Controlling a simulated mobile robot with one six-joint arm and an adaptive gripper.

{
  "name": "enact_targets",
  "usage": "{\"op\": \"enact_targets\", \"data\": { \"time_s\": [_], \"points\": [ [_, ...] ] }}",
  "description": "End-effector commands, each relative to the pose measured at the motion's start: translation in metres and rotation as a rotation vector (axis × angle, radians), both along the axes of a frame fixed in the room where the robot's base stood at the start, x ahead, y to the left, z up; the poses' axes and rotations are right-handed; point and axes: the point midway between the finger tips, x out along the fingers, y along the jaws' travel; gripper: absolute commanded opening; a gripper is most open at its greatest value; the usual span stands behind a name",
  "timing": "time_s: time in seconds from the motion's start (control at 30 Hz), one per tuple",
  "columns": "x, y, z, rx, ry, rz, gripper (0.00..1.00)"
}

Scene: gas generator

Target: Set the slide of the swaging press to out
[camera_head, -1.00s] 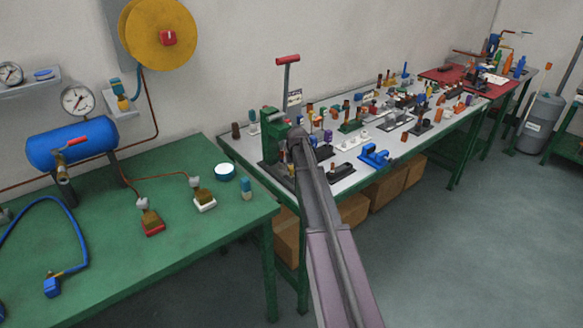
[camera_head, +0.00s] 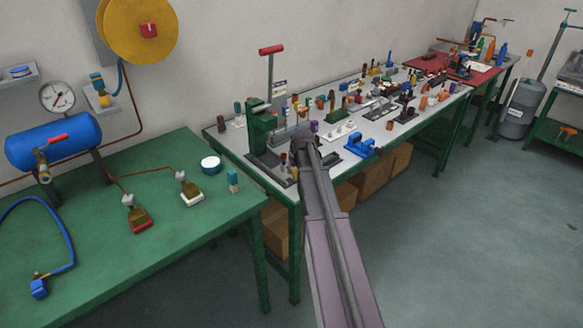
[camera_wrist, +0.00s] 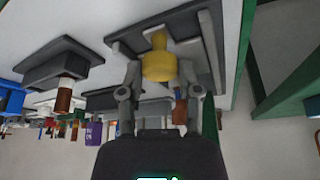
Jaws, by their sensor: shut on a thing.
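The swaging press (camera_head: 262,132) is a green block on a dark base at the near left end of the grey-topped bench. It has an upright lever with a red handle (camera_head: 271,49). My gripper is at the arm's far end, just right of the press in the head view, its fingers hidden there. In the wrist view my gripper (camera_wrist: 158,75) is shut on a yellow knob (camera_wrist: 158,64), with a finger on each side. Behind the knob is a dark grey plate (camera_wrist: 125,44). The slide itself cannot be made out clearly.
The grey bench (camera_head: 228,141) carries several small fixtures and parts close together, with a blue fixture (camera_head: 361,145) right of my arm. A green table (camera_head: 110,260) with a blue tank (camera_head: 55,138) stands at left.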

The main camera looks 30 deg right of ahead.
Motion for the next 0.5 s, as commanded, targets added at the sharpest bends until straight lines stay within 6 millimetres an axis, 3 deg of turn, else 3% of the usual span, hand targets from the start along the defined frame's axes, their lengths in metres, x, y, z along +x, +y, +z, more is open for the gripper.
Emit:
{"op": "enact_targets", "data": {
  "time_s": [0.1,0.13,0.23,0.5],
  "points": [
    [0.0002,0.0000,-0.0005,0.000,0.003,0.001,0.00],
    [0.0003,0.0000,-0.0004,0.000,0.003,0.001,0.47],
    [0.0005,0.0000,-0.0003,0.000,0.002,0.001,0.77],
    [0.0007,0.0002,-0.0002,0.000,0.001,0.001,0.79]
  ]
}}
